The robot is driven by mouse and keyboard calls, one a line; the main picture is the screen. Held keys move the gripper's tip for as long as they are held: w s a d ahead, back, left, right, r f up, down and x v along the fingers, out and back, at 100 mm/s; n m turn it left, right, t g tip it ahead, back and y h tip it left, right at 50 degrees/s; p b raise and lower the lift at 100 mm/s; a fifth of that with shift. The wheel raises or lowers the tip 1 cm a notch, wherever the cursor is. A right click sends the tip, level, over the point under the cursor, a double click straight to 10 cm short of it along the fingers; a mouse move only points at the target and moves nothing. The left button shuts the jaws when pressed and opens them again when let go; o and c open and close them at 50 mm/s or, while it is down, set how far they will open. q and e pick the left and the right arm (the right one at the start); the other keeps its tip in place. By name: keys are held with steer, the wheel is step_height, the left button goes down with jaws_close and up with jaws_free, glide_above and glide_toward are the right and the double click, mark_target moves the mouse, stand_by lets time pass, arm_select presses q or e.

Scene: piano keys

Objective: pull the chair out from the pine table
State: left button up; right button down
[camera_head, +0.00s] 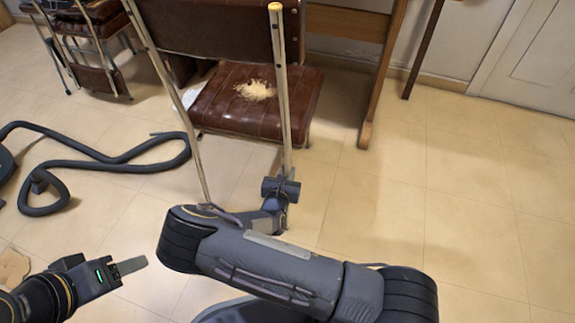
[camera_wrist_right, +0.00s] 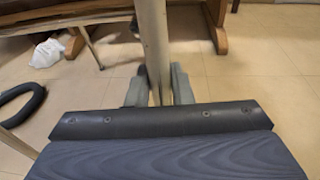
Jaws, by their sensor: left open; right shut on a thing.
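A chair with a brown padded seat (camera_head: 225,105), a brown backrest and pale metal legs stands in the upper middle of the head view, its back toward me. A pale crumbly pile (camera_head: 256,90) lies on the seat. My right gripper (camera_head: 284,178) is shut on the chair's right rear leg, low down; the leg (camera_wrist_right: 152,45) rises between the two fingers in the right wrist view. The wooden table (camera_head: 345,22) stands behind the chair, with only its edge and a leg in view. My left gripper (camera_head: 125,268) is open and empty at the lower left, apart from the chair.
A dark vacuum hose (camera_head: 110,162) lies on the tiled floor left of the chair. More dark chairs (camera_head: 95,35) stand at the upper left. A white door (camera_head: 530,60) is at the upper right. The floor on the right is clear.

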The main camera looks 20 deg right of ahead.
steer(key=s+a+p, duration=0.2)
steer(key=s, duration=0.7)
steer(key=shift+f, duration=0.15)
steer(key=c, duration=1)
jaws_free()
steer(key=shift+a, duration=0.15)
steer(key=shift+w, duration=0.1)
